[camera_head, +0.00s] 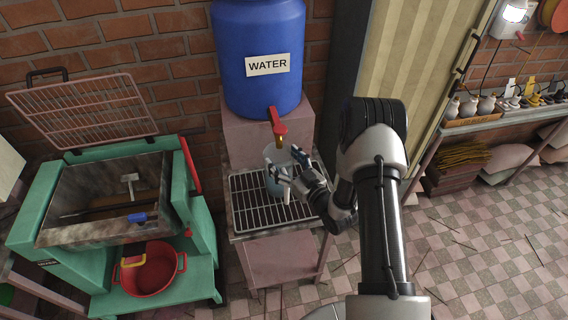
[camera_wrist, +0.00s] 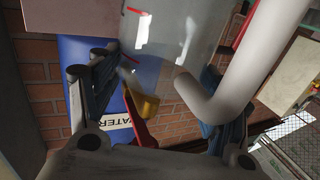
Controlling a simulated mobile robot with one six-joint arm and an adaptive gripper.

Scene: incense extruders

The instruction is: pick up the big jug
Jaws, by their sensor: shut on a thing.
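The big jug (camera_head: 272,184) is clear and pale bluish, and stands upright under the tap at the rack in the head view. My gripper (camera_head: 289,165) reaches it from the right, with a finger on either side of it. In the wrist view, the jug's clear wall (camera_wrist: 190,35) and its thick white handle (camera_wrist: 262,62) lie between and in front of my two dark fingers (camera_wrist: 160,85). My gripper is shut on the jug. Part of the jug is hidden by the fingers, and I cannot tell whether its base touches the rack.
A blue water barrel (camera_head: 258,92) with a red-handled tap (camera_head: 277,122) is just above the jug. A wire rack (camera_head: 250,208) lies beneath. A green machine (camera_head: 190,240) with a red pot (camera_head: 148,272) stands left. A shelf with small bottles (camera_head: 487,106) is at right. Open floor lies at lower right.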

